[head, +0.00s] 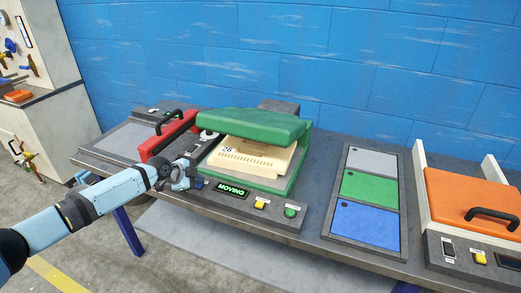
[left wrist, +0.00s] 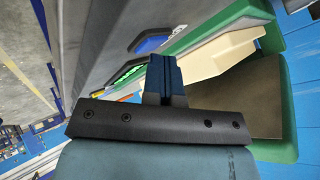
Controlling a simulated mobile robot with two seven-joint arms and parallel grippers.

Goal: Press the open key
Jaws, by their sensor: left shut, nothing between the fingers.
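A green machine with a raised, tilted lid (head: 255,124) stands mid-table, with a cream block (head: 250,158) marked 26 inside. Its front panel has a lit display (head: 233,190) reading MOVING, a yellow key (head: 259,204), a green key (head: 290,211) and a blue key (head: 197,183). The key labels are too small to read. My left gripper (head: 191,175) is shut and empty, close by the blue key. In the left wrist view, its shut fingers (left wrist: 163,75) are just beside the blue key (left wrist: 152,43); I cannot tell whether they touch. My right gripper is not in view.
A red-lidded machine (head: 168,135) stands at the left, close to my left arm. A panel of grey, green and blue squares (head: 368,188) lies to the right. An orange-lidded machine (head: 475,202) with a black handle stands at the far right. A blue wall is behind.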

